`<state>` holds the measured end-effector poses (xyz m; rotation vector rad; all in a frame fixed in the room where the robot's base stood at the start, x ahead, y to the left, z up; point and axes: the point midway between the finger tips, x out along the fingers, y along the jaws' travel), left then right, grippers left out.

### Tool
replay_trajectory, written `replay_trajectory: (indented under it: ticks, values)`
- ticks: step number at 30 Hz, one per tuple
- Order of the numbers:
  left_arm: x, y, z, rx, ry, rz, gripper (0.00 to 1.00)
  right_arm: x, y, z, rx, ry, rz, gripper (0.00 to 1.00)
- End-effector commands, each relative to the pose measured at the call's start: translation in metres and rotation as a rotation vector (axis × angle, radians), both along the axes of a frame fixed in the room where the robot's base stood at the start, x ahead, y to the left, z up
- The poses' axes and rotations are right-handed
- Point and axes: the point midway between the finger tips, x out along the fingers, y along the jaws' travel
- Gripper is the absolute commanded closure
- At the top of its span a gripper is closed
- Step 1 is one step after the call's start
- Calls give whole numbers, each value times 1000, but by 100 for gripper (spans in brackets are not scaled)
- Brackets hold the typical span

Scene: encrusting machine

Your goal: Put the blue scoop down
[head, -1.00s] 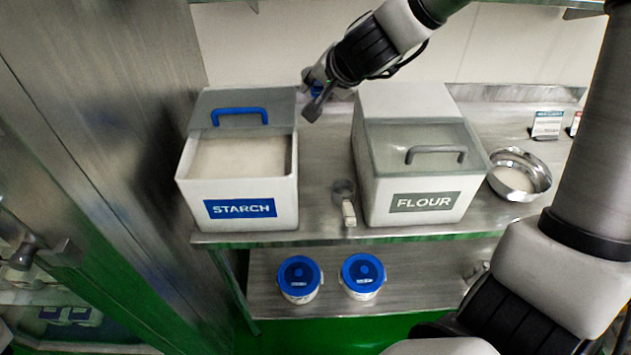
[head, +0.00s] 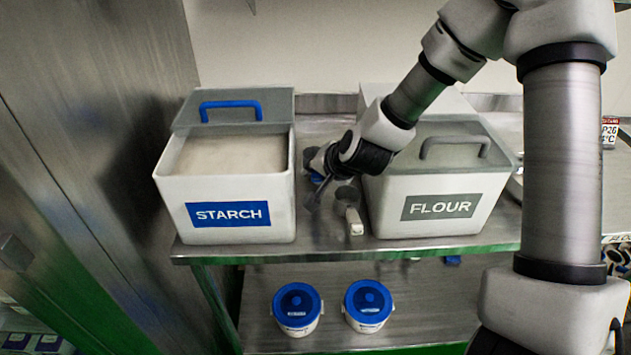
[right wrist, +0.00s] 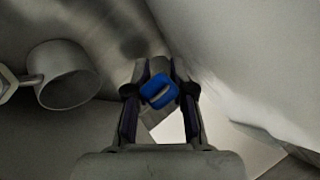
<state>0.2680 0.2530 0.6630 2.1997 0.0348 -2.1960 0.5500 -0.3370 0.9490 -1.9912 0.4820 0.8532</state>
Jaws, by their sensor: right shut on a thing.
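My right gripper (head: 322,180) is low between the starch bin and the flour bin, over the steel counter. It is shut on the blue scoop; the scoop's blue handle (right wrist: 158,92) shows end-on between the fingers in the right wrist view. In the head view only a little blue shows at the fingers. The scoop's bowl is mostly hidden, and I cannot tell whether it touches the counter. My left gripper is not in view.
The open starch bin (head: 225,190) stands left, the lidded flour bin (head: 440,200) right. A white-handled metal scoop (head: 353,220) lies in the narrow gap; its cup shows in the right wrist view (right wrist: 68,85). Two blue-lidded tubs (head: 298,308) stand on the lower shelf.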

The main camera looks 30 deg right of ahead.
Motion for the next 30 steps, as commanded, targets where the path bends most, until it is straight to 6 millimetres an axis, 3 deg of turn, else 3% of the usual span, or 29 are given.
replay_trajectory:
  ticks: [2, 23, 24, 26, 30]
  values:
    - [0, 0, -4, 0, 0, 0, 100, 0, 0, -9, 0, -1, 0, 100]
    - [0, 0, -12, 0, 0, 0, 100, 1, 0, -19, -1, -3, 0, 100]
    - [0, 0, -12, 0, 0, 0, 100, 0, 0, -20, -1, -1, 1, 70]
    - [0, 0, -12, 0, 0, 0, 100, 0, 0, -20, 0, -1, 0, 52]
    - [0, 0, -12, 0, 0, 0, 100, 0, 0, -20, 0, -1, 0, 52]
